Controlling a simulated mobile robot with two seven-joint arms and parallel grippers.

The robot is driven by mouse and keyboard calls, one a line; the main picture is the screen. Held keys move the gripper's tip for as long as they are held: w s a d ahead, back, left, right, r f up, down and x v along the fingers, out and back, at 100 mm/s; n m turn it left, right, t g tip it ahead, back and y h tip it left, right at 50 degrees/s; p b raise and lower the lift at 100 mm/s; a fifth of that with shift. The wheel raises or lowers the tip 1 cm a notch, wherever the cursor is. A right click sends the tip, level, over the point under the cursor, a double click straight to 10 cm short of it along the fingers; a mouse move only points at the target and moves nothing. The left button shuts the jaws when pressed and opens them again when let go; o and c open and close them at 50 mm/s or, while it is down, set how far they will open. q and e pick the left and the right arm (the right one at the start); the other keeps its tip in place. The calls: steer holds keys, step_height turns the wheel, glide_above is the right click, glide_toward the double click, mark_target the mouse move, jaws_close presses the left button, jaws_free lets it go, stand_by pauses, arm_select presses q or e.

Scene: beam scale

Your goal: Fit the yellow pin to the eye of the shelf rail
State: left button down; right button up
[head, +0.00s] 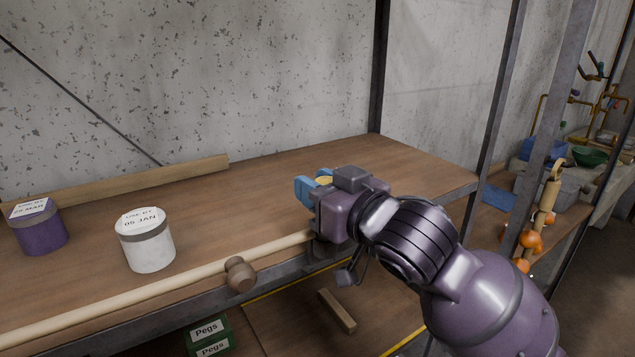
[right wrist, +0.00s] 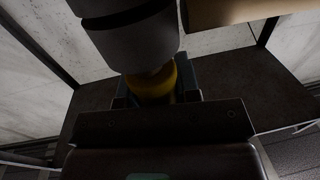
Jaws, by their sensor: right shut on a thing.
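My right gripper (head: 312,187) has blue fingers and is above the front part of the wooden shelf board. It is shut on the yellow pin (head: 323,181), of which only a small yellow patch shows between the fingers. In the right wrist view the yellow pin (right wrist: 155,84) sits between the fingers, under a large grey cylindrical part (right wrist: 135,35) that I cannot identify. The pale shelf rail (head: 150,287) runs along the shelf's front edge and ends behind my gripper. Its eye is not visible; my gripper hides that end. My left gripper is not in view.
A white jar (head: 148,243) and a purple jar (head: 40,230) stand on the shelf at left. A brown knob (head: 240,273) sits on the rail. A metal post (head: 497,90) stands at right. Green peg boxes (head: 209,338) are below. The shelf's middle is clear.

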steer(key=shift+f+b, duration=0.3)
steer(key=shift+f, duration=0.55)
steer(key=o, duration=1)
steer(key=shift+c, duration=0.2)
steer(key=p+v, duration=0.2)
steer(key=v, duration=0.8)
steer(key=shift+s+d, duration=0.25)
steer(key=shift+d, duration=0.05)
